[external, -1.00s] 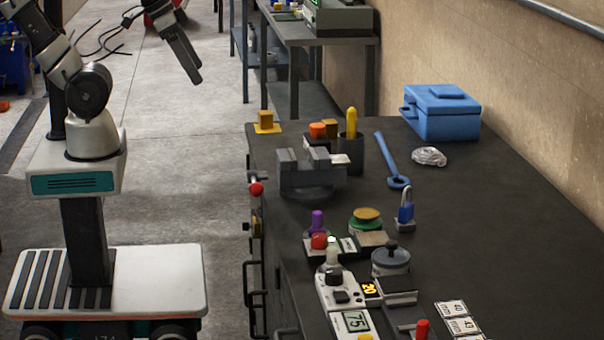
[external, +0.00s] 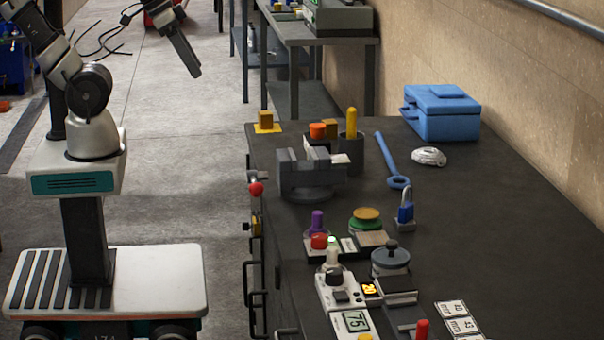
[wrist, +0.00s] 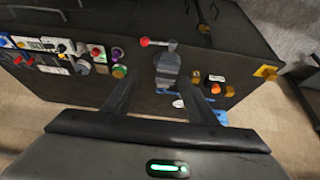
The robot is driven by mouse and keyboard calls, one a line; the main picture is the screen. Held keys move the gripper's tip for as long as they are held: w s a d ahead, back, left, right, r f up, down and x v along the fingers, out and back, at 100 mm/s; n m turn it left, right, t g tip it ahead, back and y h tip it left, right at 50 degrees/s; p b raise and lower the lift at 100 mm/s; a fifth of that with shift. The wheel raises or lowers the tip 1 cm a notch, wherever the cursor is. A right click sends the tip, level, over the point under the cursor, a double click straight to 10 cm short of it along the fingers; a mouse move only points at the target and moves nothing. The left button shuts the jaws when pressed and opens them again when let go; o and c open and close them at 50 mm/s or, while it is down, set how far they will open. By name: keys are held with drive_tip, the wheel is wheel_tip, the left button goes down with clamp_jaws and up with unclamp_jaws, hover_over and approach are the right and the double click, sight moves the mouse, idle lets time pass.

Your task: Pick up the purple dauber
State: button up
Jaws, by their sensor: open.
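The purple dauber (external: 317,222) stands upright on the dark workbench, just behind a red-topped item. In the wrist view the purple dauber (wrist: 116,54) is small, left of centre, beyond the left finger. My gripper (external: 192,72) hangs in the air over the floor to the left of the bench, well apart from the dauber. In the wrist view my gripper (wrist: 163,90) has its two fingers spread with nothing held between them.
On the workbench (external: 470,235), a grey vise (external: 312,180) stands behind the dauber and a green-and-yellow round item (external: 366,220) to its right. A white meter (external: 345,300) is in front. A blue toolbox (external: 440,112) stands at the back right. Bare bench top lies at right.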

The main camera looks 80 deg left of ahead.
wheel_tip(320, 180, up, 11)
drive_tip(key=m+g+h+b, duration=0.25)
drive_tip(key=m+b, duration=0.25)
drive_tip(key=m, duration=0.4)
hover_over(317, 226)
drive_tip(key=s+a, duration=0.2)
drive_tip(key=a, duration=0.1)
drive_tip(key=shift+h, duration=0.35)
drive_tip(key=f, duration=3.7)
drive_tip(key=shift+w+d+f, duration=0.25)
drive_tip(key=shift+f, duration=0.1)
drive_tip(key=shift+x, duration=2.9)
drive_tip(key=shift+w+a+r, duration=0.1)
drive_tip(key=shift+w, duration=0.05)
drive_tip(key=c, duration=1.1)
